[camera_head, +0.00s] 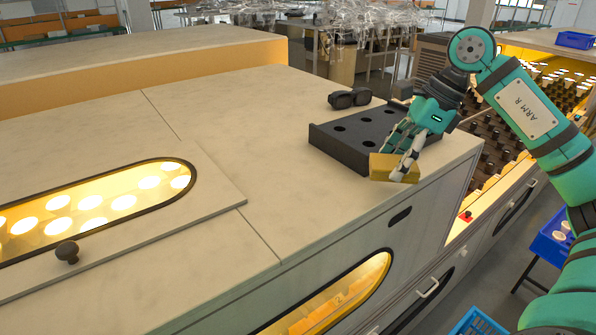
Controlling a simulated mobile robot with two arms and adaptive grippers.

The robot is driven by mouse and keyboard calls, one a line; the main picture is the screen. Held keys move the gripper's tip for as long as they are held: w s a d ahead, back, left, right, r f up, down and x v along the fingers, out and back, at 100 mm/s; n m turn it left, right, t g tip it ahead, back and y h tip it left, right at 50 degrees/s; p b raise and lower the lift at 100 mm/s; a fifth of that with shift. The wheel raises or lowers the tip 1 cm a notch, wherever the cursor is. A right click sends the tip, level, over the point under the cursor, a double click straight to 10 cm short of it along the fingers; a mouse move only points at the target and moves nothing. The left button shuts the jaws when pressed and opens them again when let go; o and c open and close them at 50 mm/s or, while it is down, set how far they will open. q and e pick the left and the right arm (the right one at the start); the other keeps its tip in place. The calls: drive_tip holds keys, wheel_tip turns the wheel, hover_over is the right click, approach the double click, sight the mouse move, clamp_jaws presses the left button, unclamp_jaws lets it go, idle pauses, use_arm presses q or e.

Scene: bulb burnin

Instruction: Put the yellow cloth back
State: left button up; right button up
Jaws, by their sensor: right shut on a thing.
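The yellow cloth (392,168) is a small folded block at the front right edge of the pale cabinet top (300,205). My right gripper (402,160) reaches in from the right and is shut on the cloth. The cloth is beside the near right corner of a black tray with round holes (345,145). I cannot tell whether the cloth touches the top or is just above it. The fingers hide part of the cloth and part of the tray. My left gripper is not in view.
Dark goggles (349,98) lie behind the black tray. A lit oval window with a black knob (67,252) is at the left. A blue crate (552,240) stands low at the right, and another blue basket (477,322) is at the bottom. The middle of the cabinet top is clear.

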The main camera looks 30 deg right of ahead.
sight(376, 161)
drive_tip(key=w+a+p, duration=0.1)
drive_tip(key=a+p, duration=0.1)
drive_tip(key=shift+w+a+r+p, duration=0.3)
drive_tip(key=shift+w+r, duration=0.1)
drive_tip(key=w+a+p, duration=0.2)
drive_tip(key=a, duration=0.1)
drive_tip(key=w+a+p, duration=0.1)
drive_tip(key=w+a, duration=0.1)
drive_tip(key=shift+f+p, duration=0.25)
drive_tip(key=shift+p, duration=0.05)
drive_tip(key=w+a+p, duration=0.1)
drive_tip(key=w+a, duration=0.2)
drive_tip(key=shift+f+p, duration=0.35)
drive_tip(key=shift+f, duration=0.05)
drive_tip(key=shift+w+a+f+p, duration=0.3)
drive_tip(key=shift+w+a, duration=0.2)
drive_tip(key=shift+w, duration=0.1)
drive_tip(key=shift+f, duration=0.15)
wheel_tip(376, 161, down, 3)
drive_tip(key=shift+r+p, duration=0.15)
drive_tip(key=shift+p, duration=0.75)
drive_tip(key=shift+f, duration=0.45)
drive_tip(key=o, duration=1)
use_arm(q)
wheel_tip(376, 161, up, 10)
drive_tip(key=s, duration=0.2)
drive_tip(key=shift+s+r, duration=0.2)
use_arm(e)
drive_tip(key=shift+o, duration=0.2)
drive_tip(key=shift+r, duration=0.1)
